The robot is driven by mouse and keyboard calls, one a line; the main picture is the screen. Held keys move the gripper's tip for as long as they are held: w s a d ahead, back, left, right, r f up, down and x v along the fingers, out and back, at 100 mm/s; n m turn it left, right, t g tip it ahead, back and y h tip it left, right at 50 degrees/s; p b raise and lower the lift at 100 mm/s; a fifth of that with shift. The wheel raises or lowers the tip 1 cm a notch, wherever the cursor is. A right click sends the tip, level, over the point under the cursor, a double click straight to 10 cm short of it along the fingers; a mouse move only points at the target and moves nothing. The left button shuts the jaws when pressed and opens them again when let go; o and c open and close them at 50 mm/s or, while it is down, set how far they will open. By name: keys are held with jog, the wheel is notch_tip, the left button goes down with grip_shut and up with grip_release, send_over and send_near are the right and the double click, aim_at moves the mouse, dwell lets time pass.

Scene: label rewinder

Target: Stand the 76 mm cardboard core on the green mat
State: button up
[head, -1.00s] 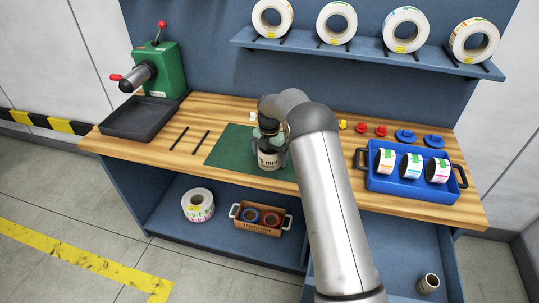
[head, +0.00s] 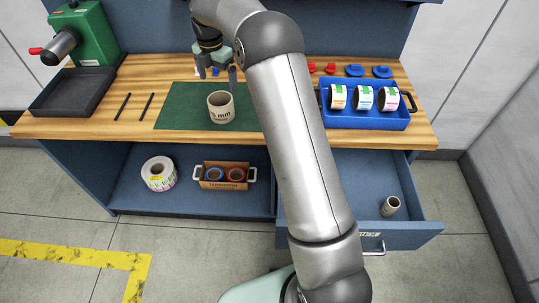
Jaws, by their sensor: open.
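The cardboard core (head: 221,108), a beige ring with dark "mm" print on its side, stands upright on the green mat (head: 180,109). Its open top faces up and it is clear of my gripper. My gripper (head: 216,79) is open and empty, above and behind the core, with its fingers pointing down. My arm hides the right part of the mat.
A blue tray (head: 350,121) with several label rolls stands right on the bench. A black tray (head: 72,92) and two dark rods lie left. Below, an open drawer (head: 420,231) holds another small core (head: 391,206).

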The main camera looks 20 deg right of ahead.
jog(key=s+d+r+m, duration=0.1)
jog(key=s+r+m, duration=0.4)
jog(key=s, duration=0.5)
jog(key=s+d+r+m, duration=0.1)
jog(key=s+r+m, duration=0.1)
jog(key=s+m, duration=0.7)
jog(key=s+d+f+m, duration=0.1)
jog(key=s+m, duration=0.4)
jog(key=s, duration=0.6)
jog(key=s+f+m, duration=0.3)
jog(key=s+m, duration=0.3)
jog(key=s, duration=0.6)
jog(key=shift+s+d+f+m+t, duration=0.2)
jog(key=shift+d+f+m+t, duration=0.1)
jog(key=shift+d+f+t, duration=0.1)
